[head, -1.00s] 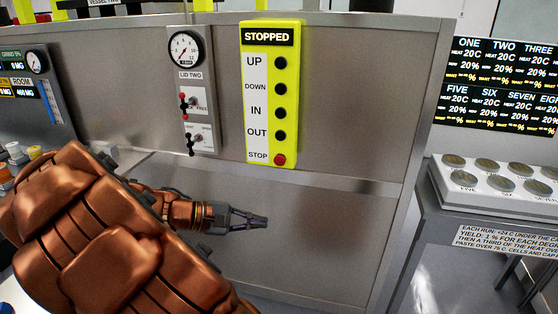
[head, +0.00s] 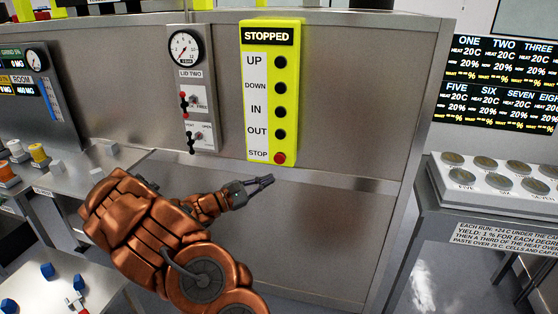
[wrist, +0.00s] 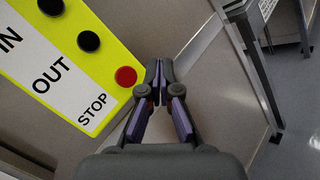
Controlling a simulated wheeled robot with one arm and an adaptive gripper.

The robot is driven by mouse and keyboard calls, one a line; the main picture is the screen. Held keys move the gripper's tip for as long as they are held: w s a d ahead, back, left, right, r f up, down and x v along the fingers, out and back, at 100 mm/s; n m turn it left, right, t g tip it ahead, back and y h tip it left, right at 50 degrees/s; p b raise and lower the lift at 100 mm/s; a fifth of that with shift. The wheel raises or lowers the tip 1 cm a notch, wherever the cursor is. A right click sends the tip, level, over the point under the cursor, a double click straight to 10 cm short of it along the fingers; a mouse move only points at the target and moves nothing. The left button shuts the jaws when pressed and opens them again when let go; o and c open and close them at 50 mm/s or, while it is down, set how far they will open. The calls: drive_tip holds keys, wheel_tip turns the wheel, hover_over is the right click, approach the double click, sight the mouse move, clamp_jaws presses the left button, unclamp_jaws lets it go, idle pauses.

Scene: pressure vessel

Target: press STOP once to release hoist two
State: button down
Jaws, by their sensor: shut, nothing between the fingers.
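The yellow control box (head: 289,140) is fixed to the grey metal panel and its top display reads STOPPED. It has a column of black buttons labelled UP, DOWN, IN and OUT. The red STOP button (head: 279,158) is at the bottom; it also shows in the wrist view (wrist: 126,76). My gripper (head: 271,179) is shut and empty, just below the STOP button in the head view. In the wrist view the fingertips (wrist: 159,64) are to the right of the red button and look apart from it. The exact depth between them cannot be told.
A LID TWO panel (head: 190,73) with a gauge and small switches is left of the yellow box. A ledge runs along the panel below it. A bench with coin-like caps (head: 483,172) stands at the right. Low tables with small blocks are at the left.

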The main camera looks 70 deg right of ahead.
drive_tip(key=shift+d, duration=0.1)
drive_tip(key=p, duration=0.3)
approach(284, 159)
drive_tip(key=shift+s+a+x, duration=0.15)
drive_tip(key=shift+x, duration=0.75)
drive_tip(key=shift+s+a+x, duration=0.1)
drive_tip(key=shift+s+x, duration=0.05)
drive_tip(key=shift+x, duration=0.75)
drive_tip(key=shift+s+a+x, duration=0.15)
drive_tip(key=shift+s+x, duration=0.05)
drive_tip(key=shift+x, duration=0.7)
drive_tip(key=shift+d+b, duration=0.15)
drive_tip(key=shift+b, duration=0.2)
drive_tip(key=shift+d, duration=0.3)
drive_tip(key=shift+w+d, duration=0.1)
drive_tip(key=shift+d, duration=0.35)
drive_tip(key=shift+a+b, duration=0.15)
drive_tip(key=shift+b, duration=0.25)
drive_tip(key=shift+a+b, duration=0.45)
drive_tip(key=shift+a, duration=0.3)
